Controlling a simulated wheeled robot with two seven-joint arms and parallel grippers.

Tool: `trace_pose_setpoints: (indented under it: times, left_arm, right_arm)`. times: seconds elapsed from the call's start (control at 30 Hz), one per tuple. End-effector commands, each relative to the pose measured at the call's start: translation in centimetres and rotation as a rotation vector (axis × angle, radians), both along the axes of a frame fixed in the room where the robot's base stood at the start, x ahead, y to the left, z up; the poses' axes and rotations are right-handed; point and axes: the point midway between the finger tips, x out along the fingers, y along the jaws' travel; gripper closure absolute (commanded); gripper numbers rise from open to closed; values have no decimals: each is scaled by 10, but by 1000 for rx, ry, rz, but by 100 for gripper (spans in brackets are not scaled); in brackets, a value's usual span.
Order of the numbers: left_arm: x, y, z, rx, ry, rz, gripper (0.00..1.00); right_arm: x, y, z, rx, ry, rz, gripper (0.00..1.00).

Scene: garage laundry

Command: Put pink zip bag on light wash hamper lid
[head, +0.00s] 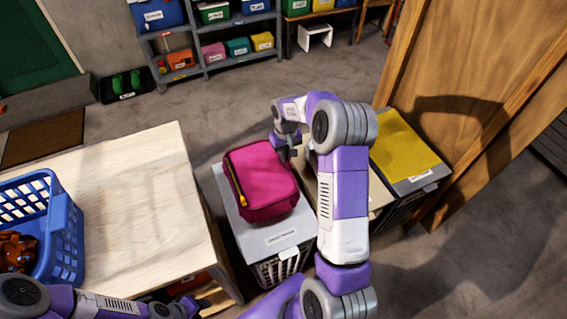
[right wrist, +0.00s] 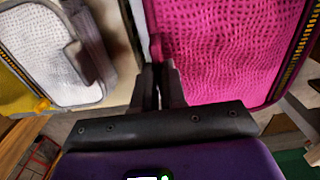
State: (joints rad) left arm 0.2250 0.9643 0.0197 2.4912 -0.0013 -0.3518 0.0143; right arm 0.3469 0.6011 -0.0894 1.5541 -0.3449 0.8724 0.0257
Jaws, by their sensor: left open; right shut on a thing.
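The pink zip bag (head: 262,178), with a yellow zip pull, is over the grey lid (head: 283,240) of the left hamper. The lid's front label is too small to read surely. Whether the bag's underside touches the lid, I cannot tell. My right gripper (head: 287,148) is shut on the bag's edge nearest the middle hamper. The right wrist view shows its fingers (right wrist: 157,82) closed at the side of the pink bag (right wrist: 235,50). My left gripper (head: 188,304) is open and empty, low at the bottom edge beside the table, partly cut off.
A white-grey zip bag (right wrist: 60,55) lies beside the pink one, hidden behind my arm in the head view. The right hamper has a yellow top (head: 403,143). A pale table (head: 125,190) with a blue basket (head: 66,235) stands left. A wooden panel (head: 480,95) stands right.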

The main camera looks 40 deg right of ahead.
Motion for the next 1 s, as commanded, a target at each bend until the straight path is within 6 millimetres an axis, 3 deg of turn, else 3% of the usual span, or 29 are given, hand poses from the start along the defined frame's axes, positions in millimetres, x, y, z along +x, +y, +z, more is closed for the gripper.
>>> trace_pose_setpoints:
  times: [0.2, 0.6, 0.63, 0.77, 1.0]
  left_arm:
    - [0, 0, -10, 0, -1, 0, 57]
    - [0, 0, -12, 0, -1, 0, 57]
    - [0, 0, -12, 0, -1, 0, 57]
    - [0, 0, -11, 0, -1, 0, 57]
    - [0, 0, -11, 0, -1, 0, 57]
  right_arm:
    - [-1, 1, -37, 2, 3, -1, 100]
    - [0, 0, -42, 1, 0, 0, 100]
    - [0, 0, -42, 1, 1, 0, 86]
    - [0, 0, -41, 1, 1, 0, 66]
    - [0, 0, -41, 1, 1, 0, 64]
